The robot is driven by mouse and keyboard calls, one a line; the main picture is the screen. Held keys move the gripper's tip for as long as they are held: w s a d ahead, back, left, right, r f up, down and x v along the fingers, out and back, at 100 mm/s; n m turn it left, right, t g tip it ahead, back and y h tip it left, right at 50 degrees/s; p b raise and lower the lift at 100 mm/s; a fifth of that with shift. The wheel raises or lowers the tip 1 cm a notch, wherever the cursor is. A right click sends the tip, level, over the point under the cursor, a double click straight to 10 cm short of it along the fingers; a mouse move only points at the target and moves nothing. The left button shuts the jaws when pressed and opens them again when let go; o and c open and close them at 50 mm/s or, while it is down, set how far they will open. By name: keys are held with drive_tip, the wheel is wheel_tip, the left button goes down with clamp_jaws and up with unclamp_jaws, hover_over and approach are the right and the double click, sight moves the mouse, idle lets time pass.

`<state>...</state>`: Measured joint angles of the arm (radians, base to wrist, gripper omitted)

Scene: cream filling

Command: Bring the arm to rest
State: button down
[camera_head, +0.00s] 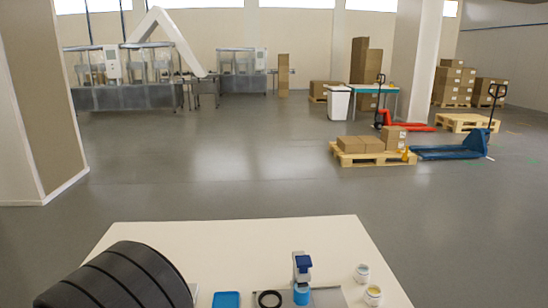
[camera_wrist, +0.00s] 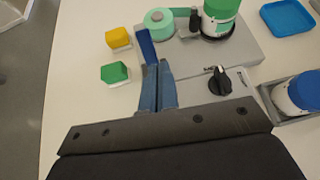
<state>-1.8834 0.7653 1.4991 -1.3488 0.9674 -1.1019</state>
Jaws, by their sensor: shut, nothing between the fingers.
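In the wrist view, my gripper (camera_wrist: 158,66) has its two blue fingers together with nothing between them. It is over the left edge of a grey machine plate (camera_wrist: 235,55), beside a turquoise round container (camera_wrist: 159,21). I cannot tell how high the fingertips are above the plate. No gripper fingers can be made out in the head view.
A green-lidded jar (camera_wrist: 218,14) and black knob (camera_wrist: 219,82) are on the plate. Yellow-topped (camera_wrist: 118,37) and green-topped (camera_wrist: 115,73) cups stand left. A blue tray (camera_wrist: 288,18) and blue-lidded jar (camera_wrist: 299,93) are right. The table (camera_head: 235,240) is clear at its far side.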

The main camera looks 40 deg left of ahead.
drive_tip(key=shift+s+d+f+y, duration=0.1)
drive_tip(key=shift+s+f+y, duration=0.05)
drive_tip(key=shift+s+y, duration=0.3)
drive_tip(key=shift+s+d+f+y, duration=0.1)
drive_tip(key=shift+s+y, duration=0.25)
drive_tip(key=shift+s, duration=0.15)
drive_tip(key=shift+s+d+f+t+y, duration=0.25)
drive_tip(key=shift+f+t+y, duration=0.2)
drive_tip(key=shift+t+y, duration=0.2)
drive_tip(key=shift+w+a+r+g+h, duration=0.35)
drive_tip(key=shift+r+g+h, duration=0.2)
drive_tip(key=shift+r+h, duration=0.1)
drive_tip(key=shift+w+a+r+g+h, duration=0.1)
drive_tip(key=shift+w+r+g+h, duration=0.05)
drive_tip(key=shift+w+h, duration=0.6)
drive_tip(key=shift+w+a+r+g+h, duration=0.1)
drive_tip(key=shift+w+g+h, duration=0.05)
drive_tip(key=shift+w+h, duration=0.55)
drive_tip(key=shift+w+a+r+g+h, duration=0.25)
drive_tip(key=shift+w+r+g+h, duration=0.1)
drive_tip(key=shift+g+h, duration=0.4)
drive_tip(key=shift+f, duration=0.1)
